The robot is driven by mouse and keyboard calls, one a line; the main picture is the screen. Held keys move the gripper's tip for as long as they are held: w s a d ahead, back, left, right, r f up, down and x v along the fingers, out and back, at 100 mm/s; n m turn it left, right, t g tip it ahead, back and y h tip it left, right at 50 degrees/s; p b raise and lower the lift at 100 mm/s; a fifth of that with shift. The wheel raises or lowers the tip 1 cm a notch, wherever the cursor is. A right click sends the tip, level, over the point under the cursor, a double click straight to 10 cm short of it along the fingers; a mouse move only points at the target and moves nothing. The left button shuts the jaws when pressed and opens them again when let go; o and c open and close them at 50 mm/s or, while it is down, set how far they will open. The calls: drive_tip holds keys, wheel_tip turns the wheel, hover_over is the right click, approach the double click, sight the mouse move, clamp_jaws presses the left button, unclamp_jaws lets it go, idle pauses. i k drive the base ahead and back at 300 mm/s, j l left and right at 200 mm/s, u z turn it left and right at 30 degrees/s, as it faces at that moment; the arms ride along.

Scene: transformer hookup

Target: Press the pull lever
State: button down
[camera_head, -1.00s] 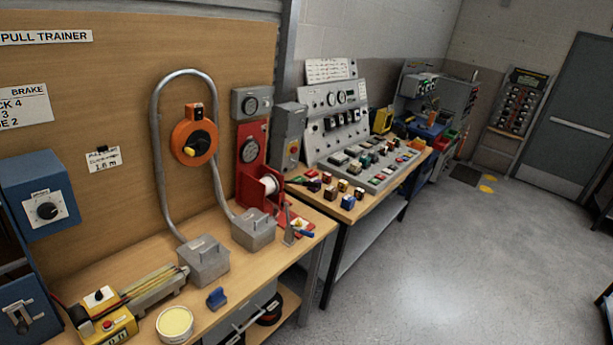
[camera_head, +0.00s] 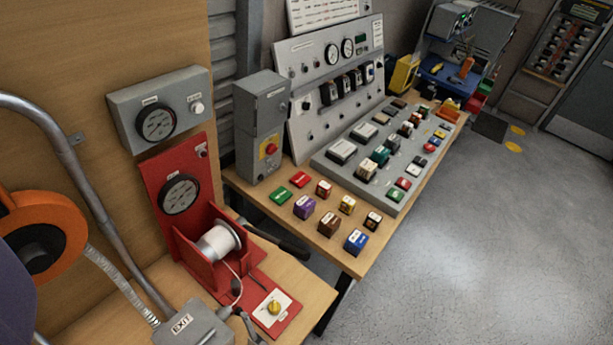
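I cannot surely single out the pull lever. A black handle-like bar (camera_head: 278,238) slants out behind the red winch stand (camera_head: 190,240) at the near end of the workbench. A grey metal lever-like part (camera_head: 247,325) stands beside the stand's base plate, cut off by the lower picture edge. The stand carries a spool of white cord (camera_head: 220,242), a round gauge (camera_head: 179,194) and a white plate with a yellow knob (camera_head: 273,307). My gripper is not in view.
A grey EXIT box (camera_head: 192,325) and a bent conduit (camera_head: 85,190) stand near left, by an orange reel (camera_head: 40,232). Several coloured blocks (camera_head: 328,224) lie on the second bench, before a button console (camera_head: 380,150). Open floor (camera_head: 470,250) lies to the right.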

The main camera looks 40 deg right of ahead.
sight(304, 255)
drive_tip(key=i+l, duration=0.7)
